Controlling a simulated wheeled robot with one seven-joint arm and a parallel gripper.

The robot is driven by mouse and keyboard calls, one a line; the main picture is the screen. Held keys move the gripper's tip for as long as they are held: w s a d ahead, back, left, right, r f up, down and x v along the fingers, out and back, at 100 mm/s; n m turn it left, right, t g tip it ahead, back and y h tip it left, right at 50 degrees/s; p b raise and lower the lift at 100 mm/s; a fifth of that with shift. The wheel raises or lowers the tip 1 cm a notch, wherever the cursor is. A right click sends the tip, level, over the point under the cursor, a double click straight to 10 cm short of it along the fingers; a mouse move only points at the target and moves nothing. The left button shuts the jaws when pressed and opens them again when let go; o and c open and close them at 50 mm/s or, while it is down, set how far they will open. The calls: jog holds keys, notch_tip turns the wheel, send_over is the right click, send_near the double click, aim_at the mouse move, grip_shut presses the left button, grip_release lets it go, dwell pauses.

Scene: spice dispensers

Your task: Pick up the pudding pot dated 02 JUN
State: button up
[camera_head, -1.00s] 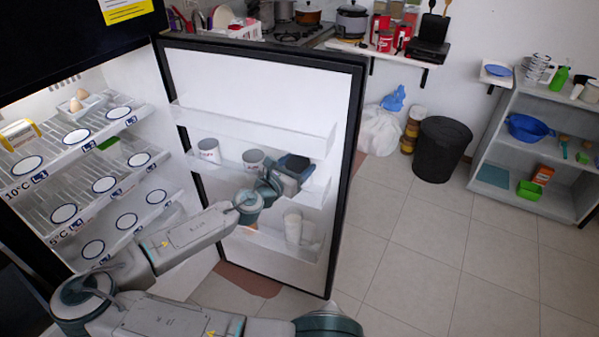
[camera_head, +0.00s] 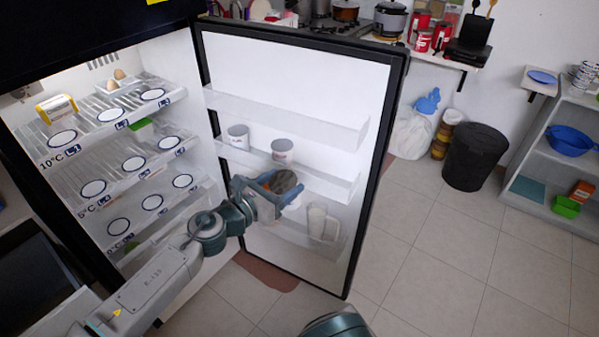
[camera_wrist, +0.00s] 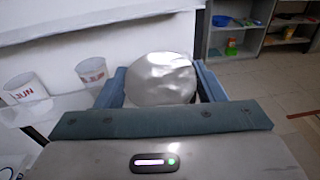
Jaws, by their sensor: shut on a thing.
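My gripper (camera_head: 283,188) is in front of the open fridge door, shut on a pot (camera_head: 290,200). In the wrist view the shiny round lid (camera_wrist: 158,78) of the held pot fills the space between the two blue jaws (camera_wrist: 160,85). The side of this pot is hidden, so its date cannot be read. Two more white pots stand on the middle door shelf: a left one (camera_head: 238,136) and a right one (camera_head: 282,151). In the wrist view the left pot (camera_wrist: 25,92) shows part of a label with "JUN"; the right pot's label (camera_wrist: 92,74) is unreadable.
The fridge door (camera_head: 300,80) stands wide open. White containers (camera_head: 317,222) stand on its lower shelf. The fridge shelves (camera_head: 75,160) at left carry round marks, eggs (camera_head: 119,74) and a yellow-white pack (camera_head: 56,108). Floor (camera_head: 410,260) right of the door is clear.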

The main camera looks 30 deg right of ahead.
jog(key=shift+s+a+r+g+y+p, duration=0.15)
jog(key=shift+s+a+r+y, duration=0.15)
jog(key=shift+a+y, duration=0.35)
jog(key=shift+s+a+r+g+y+p, duration=0.15)
jog(key=shift+a+r+y, duration=0.25)
jog(key=shift+a, duration=0.4)
jog(key=shift+s+a+r+g+y+p, duration=0.1)
jog(key=shift+s+a+r+g+y, duration=0.2)
jog(key=shift+a+y, duration=0.35)
